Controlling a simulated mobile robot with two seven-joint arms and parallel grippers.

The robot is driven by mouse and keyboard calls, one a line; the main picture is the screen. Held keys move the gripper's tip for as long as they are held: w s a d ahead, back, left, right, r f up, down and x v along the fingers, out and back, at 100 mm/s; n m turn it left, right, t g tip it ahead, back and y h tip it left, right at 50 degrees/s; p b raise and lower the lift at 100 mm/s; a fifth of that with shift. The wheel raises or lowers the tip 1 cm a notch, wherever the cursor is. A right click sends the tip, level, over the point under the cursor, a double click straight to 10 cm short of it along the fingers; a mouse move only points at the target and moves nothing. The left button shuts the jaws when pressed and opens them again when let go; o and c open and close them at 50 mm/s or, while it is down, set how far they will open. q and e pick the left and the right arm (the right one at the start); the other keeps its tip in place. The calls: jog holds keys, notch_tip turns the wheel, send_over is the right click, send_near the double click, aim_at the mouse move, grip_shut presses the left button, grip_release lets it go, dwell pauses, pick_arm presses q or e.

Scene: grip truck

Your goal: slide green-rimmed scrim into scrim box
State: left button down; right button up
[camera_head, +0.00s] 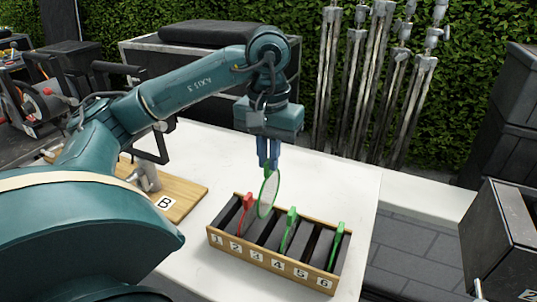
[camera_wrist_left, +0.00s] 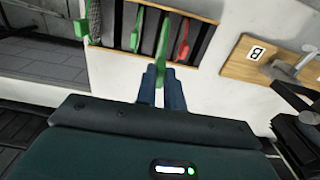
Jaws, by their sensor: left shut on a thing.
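The green-rimmed scrim (camera_head: 268,194), a pale disc, hangs upright from my left gripper (camera_head: 268,162), whose blue fingers are shut on its handle. It is over the scrim box (camera_head: 262,258), a wooden tray with dark slots numbered 1 to 6. In the head view its lower edge overlaps the area around slot 3; whether it is inside the slot I cannot tell. In the left wrist view the held scrim (camera_wrist_left: 163,38) shows edge-on between the red scrim (camera_wrist_left: 183,40) and a green one (camera_wrist_left: 137,28). My right gripper is out of view.
The box also holds a red scrim (camera_head: 246,212) near slot 2, a green scrim (camera_head: 289,228) near slot 4 and a green scrim (camera_head: 337,240) near slot 6. A wooden board marked B (camera_head: 185,198) lies left on the white table (camera_head: 345,185). Metal stands (camera_head: 375,75) are behind.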

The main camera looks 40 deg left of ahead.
aim_at(269, 180)
pick_arm(q)
jog(key=shift+f, duration=0.3)
dwell(0.4)
jog(key=shift+f+b, duration=0.75)
jog(key=shift+b, duration=0.2)
jog(key=shift+f+b, duration=1.9)
